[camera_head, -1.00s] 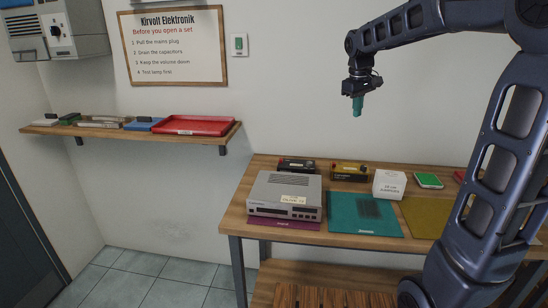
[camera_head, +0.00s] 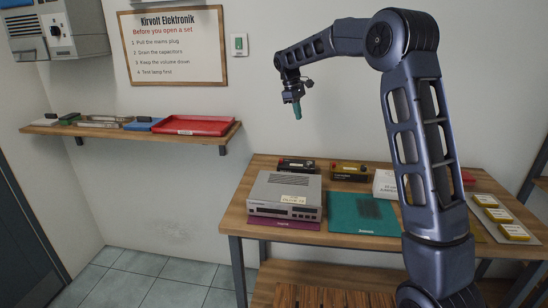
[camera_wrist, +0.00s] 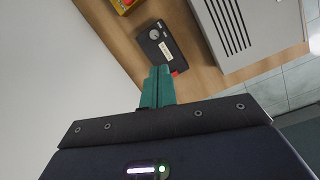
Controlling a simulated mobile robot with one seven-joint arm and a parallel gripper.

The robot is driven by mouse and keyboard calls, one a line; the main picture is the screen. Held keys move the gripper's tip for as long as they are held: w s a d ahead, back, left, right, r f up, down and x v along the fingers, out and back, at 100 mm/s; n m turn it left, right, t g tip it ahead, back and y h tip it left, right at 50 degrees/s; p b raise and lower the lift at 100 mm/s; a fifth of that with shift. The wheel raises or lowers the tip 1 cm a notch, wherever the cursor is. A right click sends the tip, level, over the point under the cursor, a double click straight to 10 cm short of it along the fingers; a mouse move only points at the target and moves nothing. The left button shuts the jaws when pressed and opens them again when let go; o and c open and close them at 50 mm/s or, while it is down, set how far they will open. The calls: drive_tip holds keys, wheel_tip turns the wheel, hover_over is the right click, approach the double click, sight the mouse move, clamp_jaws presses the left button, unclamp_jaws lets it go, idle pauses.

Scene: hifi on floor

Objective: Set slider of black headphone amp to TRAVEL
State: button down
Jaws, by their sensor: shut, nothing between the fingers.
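The black headphone amp (camera_head: 296,165) is most likely the small black box at the back left of the workbench, behind the grey hi-fi unit. In the wrist view the black box (camera_wrist: 161,44) shows a round knob, a pale label and a red part at one corner. I cannot make out its slider or the setting. My gripper (camera_head: 298,112) points down with green fingers, in the air above the black box and apart from it. In the wrist view my gripper (camera_wrist: 159,70) is shut and empty, its fingertips appearing just below the box.
The grey hi-fi unit (camera_head: 272,191) stands in front of the black box. A yellow and black box (camera_head: 349,171) is to its right. A teal mat (camera_head: 345,222) and a white box (camera_head: 384,184) lie farther right. The wall shelf (camera_head: 100,129) is at left.

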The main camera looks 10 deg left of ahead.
drive_tip(key=n, duration=0.2)
hover_over(281, 161)
drive_tip(key=a, duration=0.2)
wheel_tip(281, 161, down, 5)
drive_tip(key=a+f+n+h, duration=0.1)
drive_tip(key=a+f+n, duration=0.1)
drive_tip(key=a+f, duration=0.5)
drive_tip(key=shift+w+a+f+h, duration=0.3)
drive_tip(key=shift+w+a+f, duration=0.15)
drive_tip(key=shift+a, duration=0.6)
drive_tip(key=x, duration=0.9)
drive_tip(key=shift+s+f, duration=0.15)
drive_tip(key=d, duration=0.3)
drive_tip(key=shift+f, duration=0.25)
drive_tip(key=shift+d, duration=0.7)
